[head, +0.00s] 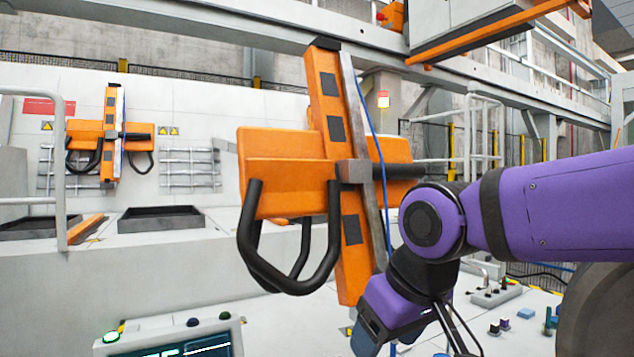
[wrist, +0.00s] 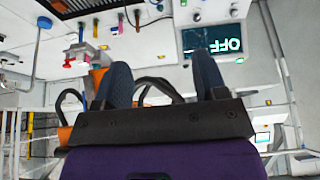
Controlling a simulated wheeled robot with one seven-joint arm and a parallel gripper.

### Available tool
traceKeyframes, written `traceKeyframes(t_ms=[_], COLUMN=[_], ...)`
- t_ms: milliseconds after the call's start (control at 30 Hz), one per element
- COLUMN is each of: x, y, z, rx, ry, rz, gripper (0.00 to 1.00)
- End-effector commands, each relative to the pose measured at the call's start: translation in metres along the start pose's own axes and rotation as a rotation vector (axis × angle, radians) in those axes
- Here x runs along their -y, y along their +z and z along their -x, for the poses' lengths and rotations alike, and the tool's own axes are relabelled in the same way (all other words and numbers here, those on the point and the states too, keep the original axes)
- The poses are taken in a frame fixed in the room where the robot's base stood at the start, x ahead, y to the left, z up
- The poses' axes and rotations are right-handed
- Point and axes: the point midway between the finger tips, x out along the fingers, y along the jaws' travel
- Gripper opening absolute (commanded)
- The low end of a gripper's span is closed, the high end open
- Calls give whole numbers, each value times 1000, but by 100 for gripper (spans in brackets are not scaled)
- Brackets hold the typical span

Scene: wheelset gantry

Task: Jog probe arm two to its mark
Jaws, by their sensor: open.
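Two orange probe arms with black tube loops show in the head view. The near one (head: 345,180) stands large in the middle, with a grey rail along its upright. The far one (head: 110,135) hangs at the left by the pale wall. I cannot tell which is arm two. My gripper (wrist: 160,62) is open, its two dark fingers apart with nothing seen held between them. In the head view it hangs low in front of the near arm's foot. A lit screen (wrist: 212,40) reading OFF shows inverted beyond the right finger, and a red-topped control (wrist: 82,48) beyond the left.
A console with a lit screen and coloured buttons (head: 175,345) stands at the lower left. Small blocks and levers (head: 497,290) sit on the pale bench at the right. A grey handrail (head: 62,170) rises at the left, and a lit lamp (head: 383,99) stands behind.

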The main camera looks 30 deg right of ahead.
Motion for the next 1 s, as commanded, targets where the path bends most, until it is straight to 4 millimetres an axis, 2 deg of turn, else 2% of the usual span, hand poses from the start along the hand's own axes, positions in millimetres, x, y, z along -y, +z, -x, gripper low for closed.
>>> traceKeyframes(t_ms=[167, 467, 1000], x=[0, 0, 0], y=[0, 0, 0], z=[0, 0, 0], rx=[0, 0, 0], ry=[0, 0, 0], rz=[0, 0, 0], gripper=[65, 0, 0])
